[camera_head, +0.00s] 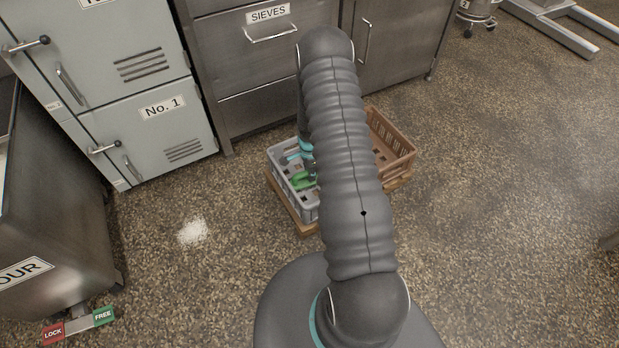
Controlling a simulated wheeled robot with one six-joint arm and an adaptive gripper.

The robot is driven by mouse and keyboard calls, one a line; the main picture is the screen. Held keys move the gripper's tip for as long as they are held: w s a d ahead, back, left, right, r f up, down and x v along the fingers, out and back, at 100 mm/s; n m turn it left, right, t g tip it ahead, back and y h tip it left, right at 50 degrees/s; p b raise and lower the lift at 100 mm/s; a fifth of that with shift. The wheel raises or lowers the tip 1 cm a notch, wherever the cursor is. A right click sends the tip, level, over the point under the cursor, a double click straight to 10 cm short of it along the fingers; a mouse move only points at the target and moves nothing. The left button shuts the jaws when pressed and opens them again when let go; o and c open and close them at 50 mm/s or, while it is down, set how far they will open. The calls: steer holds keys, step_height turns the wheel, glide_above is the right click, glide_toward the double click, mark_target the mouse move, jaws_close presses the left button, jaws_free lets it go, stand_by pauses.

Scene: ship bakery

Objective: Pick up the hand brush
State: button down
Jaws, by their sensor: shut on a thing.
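My gripper (310,168) shows only in part, low over the grey crate (279,178), just left of my arm. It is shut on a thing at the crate. A green item (301,181), which looks like the hand brush, lies right at its fingertips inside the crate. My arm hides much of the gripper and the right part of the crate, so the exact grip and the brush's full shape cannot be made out. A small light blue item (292,157) also shows in the crate, beside the gripper.
A brown crate (398,150) stands right of the grey one, partly behind my arm. Steel drawers marked SIEVES (268,58) and pale lockers (160,120) stand behind. A flour bin (60,230) is at left. White powder (192,231) lies on the floor.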

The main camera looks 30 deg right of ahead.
step_height(320, 180, up, 18)
stand_by(0.7)
